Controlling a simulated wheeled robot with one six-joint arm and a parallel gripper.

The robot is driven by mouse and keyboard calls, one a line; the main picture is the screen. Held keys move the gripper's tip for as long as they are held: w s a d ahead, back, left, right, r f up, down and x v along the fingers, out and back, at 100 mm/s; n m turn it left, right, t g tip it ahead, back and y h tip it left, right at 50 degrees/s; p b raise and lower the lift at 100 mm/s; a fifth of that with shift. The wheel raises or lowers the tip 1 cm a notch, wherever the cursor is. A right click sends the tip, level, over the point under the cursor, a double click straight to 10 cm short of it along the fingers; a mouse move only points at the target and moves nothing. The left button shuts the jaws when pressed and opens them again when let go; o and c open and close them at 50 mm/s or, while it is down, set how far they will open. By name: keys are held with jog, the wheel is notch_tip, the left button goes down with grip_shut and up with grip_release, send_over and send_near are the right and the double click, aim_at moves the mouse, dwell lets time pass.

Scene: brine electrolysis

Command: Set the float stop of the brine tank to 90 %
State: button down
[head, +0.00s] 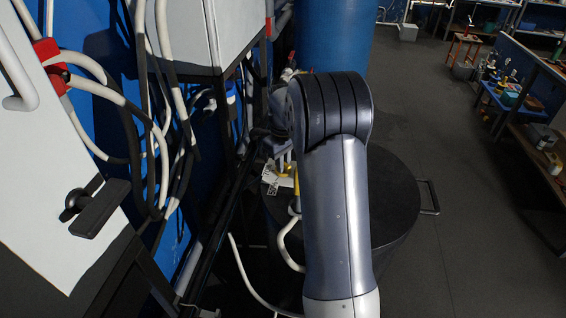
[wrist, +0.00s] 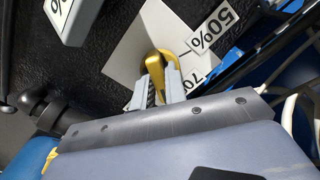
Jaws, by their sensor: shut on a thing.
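The brine tank's round black lid (head: 390,185) lies below my arm in the head view. A yellow, curved piece (wrist: 160,52), which looks like the float stop, stands at a white plate (wrist: 128,45) in the wrist view. My gripper (wrist: 163,82) is shut on this yellow piece. A label reading 50% (wrist: 215,27) is to the right of it, and a partly hidden label showing 70 (wrist: 192,80) is close by the right finger. A white block with a % sign (wrist: 70,18) is at the upper left. No 90 % mark can be read.
A white and black cabinet (head: 190,35) with hanging hoses stands left of the tank. A blue barrel (head: 335,35) stands behind it. A lid handle (head: 432,197) sticks out at the right. The floor (head: 460,240) to the right is clear up to the workbenches.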

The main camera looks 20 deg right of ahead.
jog(key=shift+m, duration=0.3)
jog(key=m+p, duration=0.1)
jog(key=m, duration=0.1)
jog(key=shift+m, duration=2.4)
jog(key=c, duration=1.4)
grip_release()
jog(key=shift+c, duration=0.2)
notch_tip(320, 180, up, 11)
jog(key=shift+f, duration=0.1)
